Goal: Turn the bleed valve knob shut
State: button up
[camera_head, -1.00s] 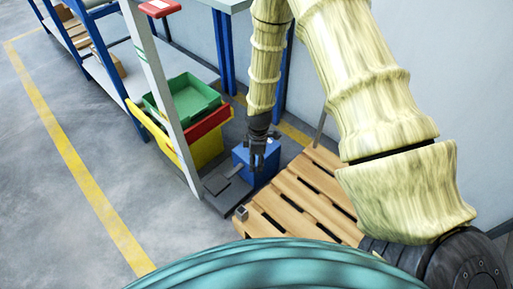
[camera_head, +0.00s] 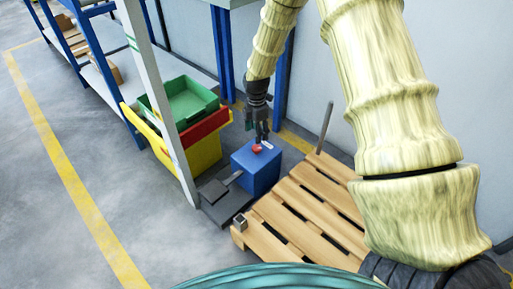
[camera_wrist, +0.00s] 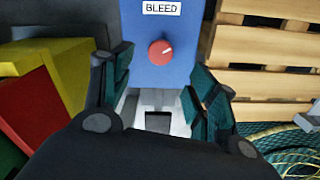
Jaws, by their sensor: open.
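The bleed valve knob (camera_wrist: 160,52) is a round red knob with a pale pointer line toward its upper right. It sits on a blue box (camera_wrist: 189,32) under a label (camera_wrist: 161,8) reading BLEED. In the head view the red knob (camera_head: 257,148) shows on top of the blue box (camera_head: 258,172). My gripper (camera_wrist: 157,92) is open and empty, its two fingers apart with the knob ahead between them in the picture. In the head view my gripper (camera_head: 257,133) is just above the knob; whether it touches is not clear.
A wooden pallet (camera_head: 300,210) lies right of the box, with an upright metal post (camera_head: 326,128). Yellow, red and green bins (camera_head: 190,100) stand left, behind a pale post (camera_head: 158,95). A dark plate (camera_head: 217,197) lies beside the box. Floor at left is clear.

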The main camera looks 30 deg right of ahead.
aim_at(257, 147)
notch_tip(257, 147, down, 8)
jog(key=b, duration=0.3)
jog(key=shift+f+b, duration=0.25)
jog(key=shift+b, duration=0.1)
jog(key=c, duration=1)
